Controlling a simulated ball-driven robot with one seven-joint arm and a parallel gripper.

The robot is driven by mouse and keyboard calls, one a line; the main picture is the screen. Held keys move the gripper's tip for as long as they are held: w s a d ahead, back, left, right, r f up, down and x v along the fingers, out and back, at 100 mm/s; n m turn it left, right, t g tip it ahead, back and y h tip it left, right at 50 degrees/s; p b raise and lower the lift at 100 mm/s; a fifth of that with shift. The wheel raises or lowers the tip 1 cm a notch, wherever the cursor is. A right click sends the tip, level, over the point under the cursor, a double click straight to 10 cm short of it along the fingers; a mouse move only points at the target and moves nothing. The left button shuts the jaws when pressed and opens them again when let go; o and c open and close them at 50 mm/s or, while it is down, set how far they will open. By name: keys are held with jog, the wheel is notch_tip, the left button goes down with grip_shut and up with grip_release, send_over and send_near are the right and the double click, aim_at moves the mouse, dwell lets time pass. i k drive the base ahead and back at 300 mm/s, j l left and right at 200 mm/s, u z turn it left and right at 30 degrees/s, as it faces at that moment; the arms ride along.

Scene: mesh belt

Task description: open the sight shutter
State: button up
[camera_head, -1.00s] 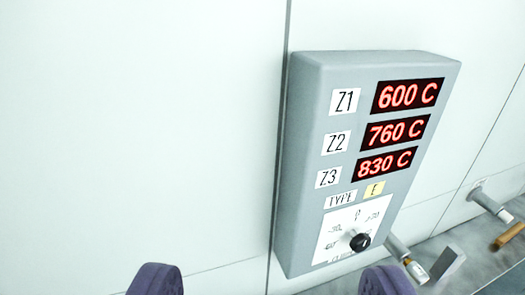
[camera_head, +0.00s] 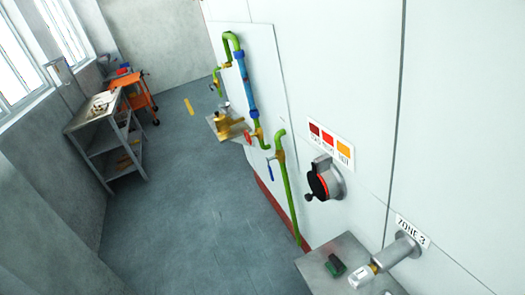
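The sight port (camera_head: 338,180) is a round grey metal fitting on the white wall, right of centre. A dark round shutter (camera_head: 317,185) covers most of its face. A red-orange crescent shows along the edge, and a small black knob (camera_head: 308,197) sits at its lower left. A colour label (camera_head: 330,143) in dark red, red and orange is just above. My gripper is out of the picture, so its opening and what it holds are hidden.
Green and blue pipes (camera_head: 250,95) with valves run along the wall left of the port. A grey box top (camera_head: 350,258) with a dark green object (camera_head: 335,265) and the ZONE 3 fitting (camera_head: 400,250) are below right. A bench (camera_head: 105,140) and orange cart (camera_head: 135,95) stand far left. The floor between is clear.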

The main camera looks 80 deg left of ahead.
aim_at(316, 185)
jog(key=u, duration=1.45)
jog(key=i+j+z, duration=0.1)
jog(key=i+j, duration=0.15)
jog(key=i, duration=0.3)
jog(key=i+j+z, duration=0.1)
jog(key=i+j, duration=0.2)
jog(key=i, duration=0.2)
